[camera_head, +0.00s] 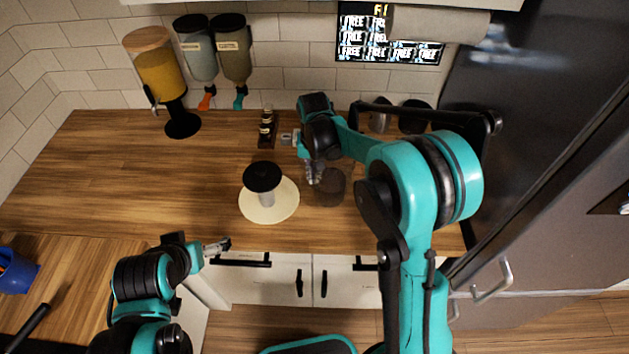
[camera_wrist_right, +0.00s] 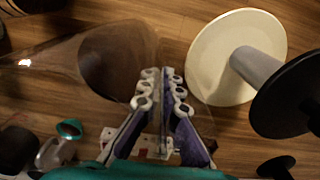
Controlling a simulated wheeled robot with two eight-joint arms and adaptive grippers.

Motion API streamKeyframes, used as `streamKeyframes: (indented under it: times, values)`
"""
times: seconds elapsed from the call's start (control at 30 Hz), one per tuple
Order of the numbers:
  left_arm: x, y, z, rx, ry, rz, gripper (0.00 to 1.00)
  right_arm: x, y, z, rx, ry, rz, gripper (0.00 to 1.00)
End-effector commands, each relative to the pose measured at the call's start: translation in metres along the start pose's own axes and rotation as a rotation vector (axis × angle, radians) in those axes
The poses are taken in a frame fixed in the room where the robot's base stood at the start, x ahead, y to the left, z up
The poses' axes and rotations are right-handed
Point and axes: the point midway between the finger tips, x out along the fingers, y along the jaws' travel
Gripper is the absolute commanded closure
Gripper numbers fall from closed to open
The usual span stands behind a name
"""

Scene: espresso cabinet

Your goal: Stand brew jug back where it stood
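The brew jug, which I take to be the dark see-through vessel (camera_head: 330,188), is at the right part of the counter, beside the pale round disc. In the right wrist view the clear jug with a dark base (camera_wrist_right: 108,60) lies left of the fingers. My right gripper (camera_head: 314,174) is at the jug's left side. In the wrist view its fingertips (camera_wrist_right: 162,90) are close together with a narrow gap, at the jug's edge; whether they pinch its wall is unclear. My left gripper (camera_head: 217,246) is at the counter's front edge, away from the jug, its fingers too small to judge.
A pale disc (camera_head: 284,206) bears a grey stem with a black top (camera_head: 262,177), just left of the jug. Small dark bottles (camera_head: 267,128) stand behind. A yellow dispenser (camera_head: 158,72) stands at the back left.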

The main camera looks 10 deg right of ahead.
Motion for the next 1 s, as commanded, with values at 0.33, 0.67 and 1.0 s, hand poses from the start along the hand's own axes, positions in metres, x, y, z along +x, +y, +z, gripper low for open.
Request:
streamKeyframes:
  times: [0.33,0.67,1.0]
  values:
    - [0.003,0.000,0.002,0.000,0.000,0.000,0.00,0.020,0.000,0.000,0.000,0.000,0.000,1.00]
    - [0.005,0.000,0.004,0.000,0.000,0.000,0.00,0.023,0.000,0.000,0.000,0.000,0.000,0.74]
    - [0.004,0.000,0.003,0.000,0.000,0.000,0.00,0.021,0.000,0.000,0.000,0.000,-0.001,0.74]
